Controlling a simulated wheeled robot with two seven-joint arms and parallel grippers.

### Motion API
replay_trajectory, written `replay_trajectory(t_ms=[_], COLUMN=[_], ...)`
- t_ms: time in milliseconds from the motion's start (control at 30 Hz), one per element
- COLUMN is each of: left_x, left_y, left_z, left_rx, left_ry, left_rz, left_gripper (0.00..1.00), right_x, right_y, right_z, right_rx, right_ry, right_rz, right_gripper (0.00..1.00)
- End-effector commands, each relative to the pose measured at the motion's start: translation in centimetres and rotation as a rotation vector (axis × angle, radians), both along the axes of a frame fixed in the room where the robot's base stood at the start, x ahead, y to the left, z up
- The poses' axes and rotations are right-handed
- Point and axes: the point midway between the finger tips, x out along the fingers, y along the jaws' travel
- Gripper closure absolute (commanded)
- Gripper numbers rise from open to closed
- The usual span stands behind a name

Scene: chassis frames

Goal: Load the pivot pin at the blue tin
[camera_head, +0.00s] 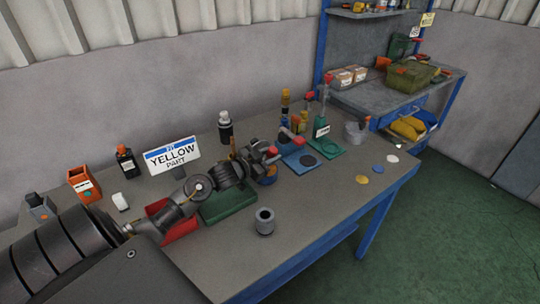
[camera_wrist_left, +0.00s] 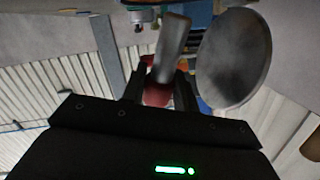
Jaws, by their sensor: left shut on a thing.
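My left gripper (camera_head: 273,153) reaches over the bench from the left. In the left wrist view its fingers (camera_wrist_left: 158,92) are shut on a red piece (camera_wrist_left: 157,94), with a grey bar (camera_wrist_left: 173,45) running on from it. I cannot tell whether this is the pivot pin. A grey disc (camera_wrist_left: 236,58) is close beside the held piece. No right gripper shows.
A blue fixture base (camera_head: 300,162) and a green one (camera_head: 328,147) stand right of the gripper. A grey hollow cylinder (camera_head: 264,221) stands in front. Red (camera_head: 178,228) and green trays (camera_head: 228,205) lie under my arm. The front right is mostly clear.

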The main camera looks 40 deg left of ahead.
Motion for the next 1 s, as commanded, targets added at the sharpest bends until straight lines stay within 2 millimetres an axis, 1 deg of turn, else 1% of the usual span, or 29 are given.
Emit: replay_trajectory(t_ms=[1000], left_x=[0.0], left_y=[0.0], left_z=[-1.1], left_rx=[0.000], left_ry=[0.000], left_rz=[0.000], left_gripper=[0.94], right_x=[0.0], right_y=[0.1], right_z=[-0.6], right_rx=[0.001], right_ry=[0.000], right_rz=[0.000], right_gripper=[0.32])
